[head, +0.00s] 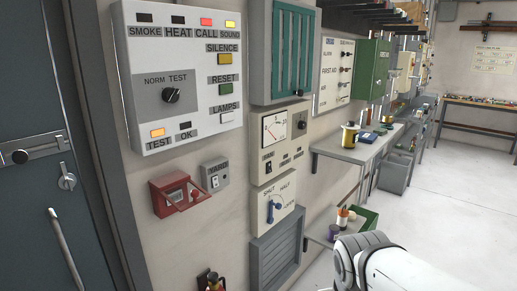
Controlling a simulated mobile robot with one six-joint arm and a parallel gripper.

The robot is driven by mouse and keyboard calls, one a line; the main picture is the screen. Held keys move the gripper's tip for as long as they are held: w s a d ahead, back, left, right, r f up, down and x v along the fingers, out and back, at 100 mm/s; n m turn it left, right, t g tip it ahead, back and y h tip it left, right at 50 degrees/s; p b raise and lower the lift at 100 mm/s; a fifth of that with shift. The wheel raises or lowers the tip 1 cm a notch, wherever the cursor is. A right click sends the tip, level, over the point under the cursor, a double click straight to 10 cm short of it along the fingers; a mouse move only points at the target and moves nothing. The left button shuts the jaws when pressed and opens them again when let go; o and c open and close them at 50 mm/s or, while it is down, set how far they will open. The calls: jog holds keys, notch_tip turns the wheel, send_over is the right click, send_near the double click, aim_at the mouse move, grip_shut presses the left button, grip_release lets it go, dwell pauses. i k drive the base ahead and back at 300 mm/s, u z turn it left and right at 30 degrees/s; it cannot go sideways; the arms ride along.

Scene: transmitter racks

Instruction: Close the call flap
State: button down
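A small red box (176,192) is fixed to the wall below the large alarm panel, to the right of the dark door frame. I take it to be the call point. A red-edged flap (187,206) sticks out from its front at the bottom, so it looks open. A pale face shows inside the box, and a red round part sits near its right side. The small size hides finer detail. My gripper is not in view; only a white part of my arm shows at the bottom right.
A grey YARD switch box (215,173) sits close to the right of the red box. The alarm panel (180,75) hangs above. A dial box (273,205) and a shelf (355,150) stand further right.

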aim_at(195, 193)
jog(key=z, duration=1.35)
jog(key=k, duration=1.05)
jog(key=u, duration=1.2)
jog(key=i, duration=1)
jog(key=u, duration=0.05)
